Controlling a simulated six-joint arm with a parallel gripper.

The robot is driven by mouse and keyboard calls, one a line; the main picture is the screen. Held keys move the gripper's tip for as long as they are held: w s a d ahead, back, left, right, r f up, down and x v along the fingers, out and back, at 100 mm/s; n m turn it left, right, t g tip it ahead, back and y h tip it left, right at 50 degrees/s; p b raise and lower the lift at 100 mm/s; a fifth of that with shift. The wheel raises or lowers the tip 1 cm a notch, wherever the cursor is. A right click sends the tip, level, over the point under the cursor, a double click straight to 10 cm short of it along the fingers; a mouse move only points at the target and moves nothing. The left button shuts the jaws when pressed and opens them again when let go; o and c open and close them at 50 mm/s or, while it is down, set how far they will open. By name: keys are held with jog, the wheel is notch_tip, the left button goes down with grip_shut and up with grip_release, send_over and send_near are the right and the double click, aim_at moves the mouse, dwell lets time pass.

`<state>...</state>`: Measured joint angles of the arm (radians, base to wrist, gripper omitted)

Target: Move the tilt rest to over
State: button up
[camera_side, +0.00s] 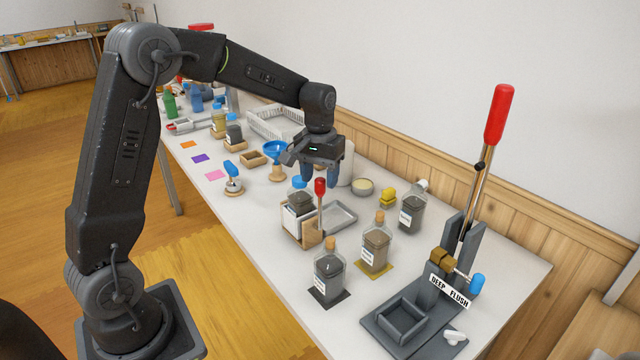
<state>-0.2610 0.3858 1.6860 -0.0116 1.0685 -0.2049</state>
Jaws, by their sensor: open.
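The tilt rest (314,239) is a wooden stand near the middle of the table, with a short lever topped by a red knob (320,186). A dark-filled jar with a white label (298,217) sits in it, and the lever stands close to upright beside the jar. My gripper (320,175) is open and points down, just above and slightly behind the red knob as seen here. Its fingers appear apart from the knob, though the depth between them is hard to tell. I see nothing between the fingers.
Two corked bottles (328,273) (376,246) stand to the right front on mats. A grey tray (341,216) lies behind the rest. A tall red-handled lever (497,116) and a "DEEP FLUSH" sign (449,290) are at right. The front left tabletop (255,225) is clear.

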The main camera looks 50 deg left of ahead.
jog(key=shift+f, duration=1.15)
jog(key=shift+c, duration=0.5)
grip_shut()
